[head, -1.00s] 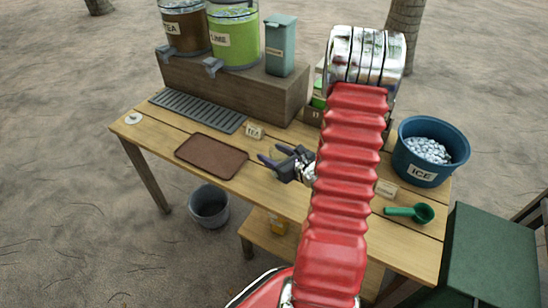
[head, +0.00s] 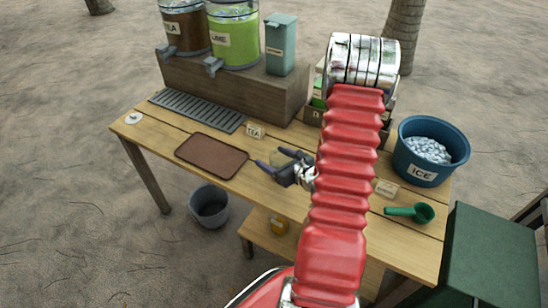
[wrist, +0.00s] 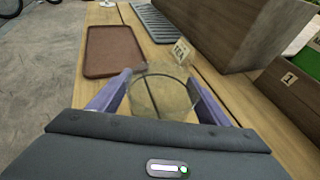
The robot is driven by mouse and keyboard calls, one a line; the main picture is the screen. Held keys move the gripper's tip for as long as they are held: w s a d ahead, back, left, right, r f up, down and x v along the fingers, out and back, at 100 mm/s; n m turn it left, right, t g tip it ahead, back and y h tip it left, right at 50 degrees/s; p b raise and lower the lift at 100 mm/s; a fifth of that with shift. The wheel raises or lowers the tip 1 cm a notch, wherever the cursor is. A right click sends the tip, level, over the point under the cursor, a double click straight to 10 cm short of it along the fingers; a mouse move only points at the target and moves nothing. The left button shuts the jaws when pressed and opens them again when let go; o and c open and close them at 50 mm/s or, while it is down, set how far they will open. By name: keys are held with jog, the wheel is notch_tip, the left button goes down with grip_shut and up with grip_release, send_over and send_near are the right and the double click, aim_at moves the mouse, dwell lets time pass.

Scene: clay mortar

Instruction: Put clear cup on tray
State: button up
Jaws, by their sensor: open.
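The clear cup (wrist: 163,95) stands upright on the table in the wrist view, between the two purple fingers of my gripper (wrist: 160,100). The fingers are open, one on each side of the cup; I cannot tell whether either touches it. In the head view my gripper (head: 268,163) is low over the middle of the table, and the cup there is too faint to make out well. The brown tray (head: 212,156) lies flat and empty to the left of my gripper; it also shows in the wrist view (wrist: 112,50), ahead and to the left.
A TEA card (head: 255,131) stands just behind the cup. A grey drip grate (head: 198,111) and a wooden riser with drink dispensers (head: 235,88) are at the back. A blue ICE bucket (head: 425,172) and green scoop (head: 412,212) are at the right.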

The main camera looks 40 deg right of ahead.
jog(key=shift+r, duration=0.1)
jog(key=v, duration=1.2)
dwell(0.8)
jog(key=w+a+r+n+g+y, duration=0.1)
jog(key=a+r+n+g+y, duration=0.4)
jog(key=a+n, duration=0.65)
jog(key=a+r+n+g+y, duration=0.35)
jog(key=a+r+n, duration=0.35)
jog(key=a, duration=0.8)
jog(key=s+a+r+n+g+h, duration=0.3)
jog(key=s+a+n, duration=0.15)
jog(key=n, duration=0.65)
notch_tip(320, 180, up, 8)
jog(key=s+d+n+t+h, duration=0.1)
jog(key=s+n+t+h, duration=0.1)
jog(key=n, duration=0.5)
jog(key=t+h, duration=0.1)
jog(key=h, duration=0.1)
jog(key=shift+s+h, duration=0.25)
jog(key=shift+h, duration=0.1)
